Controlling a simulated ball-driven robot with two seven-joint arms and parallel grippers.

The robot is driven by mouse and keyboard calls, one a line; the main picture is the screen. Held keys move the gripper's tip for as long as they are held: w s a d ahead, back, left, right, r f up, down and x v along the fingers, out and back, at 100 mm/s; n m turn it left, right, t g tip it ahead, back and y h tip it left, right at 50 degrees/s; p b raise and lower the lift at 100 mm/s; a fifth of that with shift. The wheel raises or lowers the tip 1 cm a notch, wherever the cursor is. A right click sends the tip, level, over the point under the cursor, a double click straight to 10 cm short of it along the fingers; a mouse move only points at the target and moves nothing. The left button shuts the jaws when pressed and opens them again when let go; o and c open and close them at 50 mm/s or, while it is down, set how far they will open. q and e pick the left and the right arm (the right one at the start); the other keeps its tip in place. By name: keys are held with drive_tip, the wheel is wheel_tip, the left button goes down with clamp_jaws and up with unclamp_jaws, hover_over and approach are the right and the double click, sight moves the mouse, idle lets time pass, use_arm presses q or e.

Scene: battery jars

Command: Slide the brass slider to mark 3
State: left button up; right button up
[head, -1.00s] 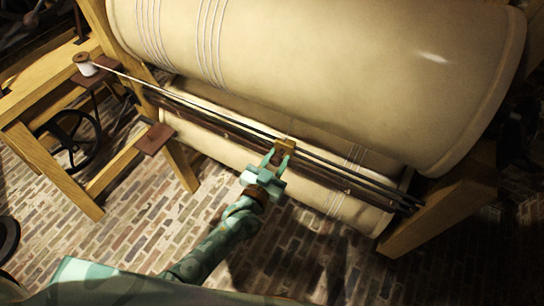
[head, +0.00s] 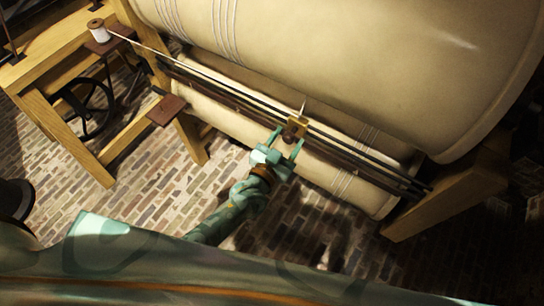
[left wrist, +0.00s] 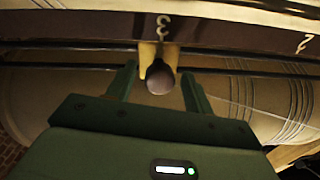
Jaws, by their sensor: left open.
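The brass slider (head: 299,124) sits on the dark rails in front of the large cream drum. Its dark round knob (head: 288,135) faces my left gripper (head: 289,138), which is open with one finger on each side of the knob. In the left wrist view the brass slider (left wrist: 147,54) stands directly below the engraved mark 3 (left wrist: 163,27), seemingly lined up with it. The knob (left wrist: 160,79) lies between the spread fingers of the left gripper (left wrist: 159,74), with gaps at both sides. Mark 2 (left wrist: 304,42) is farther right. My right gripper is out of view.
Dark rails (head: 365,165) run across the wooden frame. A thread runs from a white spool (head: 97,32) at the upper left toward the slider. The large drum (head: 350,60) is close above; a smaller roller (head: 350,195) lies below. The brick floor in front is clear.

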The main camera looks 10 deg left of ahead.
use_arm(q)
drive_tip(key=p+v, duration=0.2)
drive_tip(key=v, duration=1.3)
drive_tip(key=shift+s, duration=0.15)
drive_tip(key=shift+a, duration=0.15)
